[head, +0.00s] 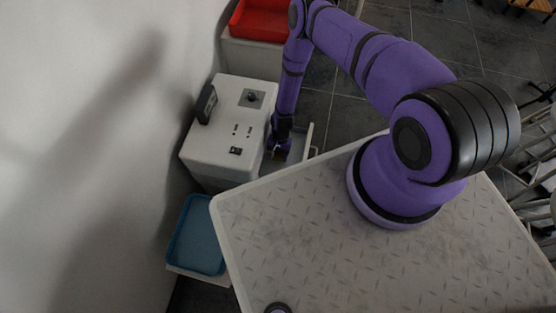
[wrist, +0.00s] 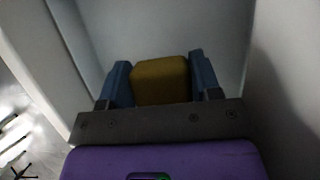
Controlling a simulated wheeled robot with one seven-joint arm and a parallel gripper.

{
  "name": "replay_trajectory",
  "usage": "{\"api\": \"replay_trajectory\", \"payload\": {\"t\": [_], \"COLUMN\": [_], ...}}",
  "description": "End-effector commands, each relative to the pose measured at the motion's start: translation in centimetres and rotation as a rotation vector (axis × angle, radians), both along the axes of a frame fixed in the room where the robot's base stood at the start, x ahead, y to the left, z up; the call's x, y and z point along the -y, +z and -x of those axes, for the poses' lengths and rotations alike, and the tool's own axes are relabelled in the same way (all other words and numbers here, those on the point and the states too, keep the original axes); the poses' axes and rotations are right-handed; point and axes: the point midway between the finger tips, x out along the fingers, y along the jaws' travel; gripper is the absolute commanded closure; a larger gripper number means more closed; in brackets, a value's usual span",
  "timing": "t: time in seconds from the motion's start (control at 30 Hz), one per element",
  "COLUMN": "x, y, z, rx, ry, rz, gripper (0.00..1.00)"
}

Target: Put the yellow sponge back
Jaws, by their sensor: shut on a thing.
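The yellow sponge (wrist: 160,82) is between the two blue fingers of my gripper (wrist: 159,68) in the wrist view. My gripper is shut on it, with a finger on each side. Pale walls surround the sponge and fingers, with a flat pale surface beyond. In the head view my gripper (head: 279,151) points down at the right side of a white instrument box (head: 217,157), over an open drawer-like part (head: 307,142). The arm mostly hides the sponge there. I cannot tell whether the sponge touches the floor of that space.
A blue tray (head: 197,237) lies low at the left, and a red bin (head: 262,20) stands behind the box. A dark handle-like piece (head: 206,104) sits on the box top. The white wall is close on the left. Tiled floor lies open behind.

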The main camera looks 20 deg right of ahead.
Motion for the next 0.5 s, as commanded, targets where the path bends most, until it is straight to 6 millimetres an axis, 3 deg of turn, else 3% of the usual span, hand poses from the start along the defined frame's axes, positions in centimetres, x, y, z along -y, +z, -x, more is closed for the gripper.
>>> {"api": "replay_trajectory", "payload": {"t": [0.5], "x": [0.0], "y": [-4.7], "z": [0.0], "rx": [0.001], "ry": [0.000], "rz": [0.000], "gripper": [0.65]}}
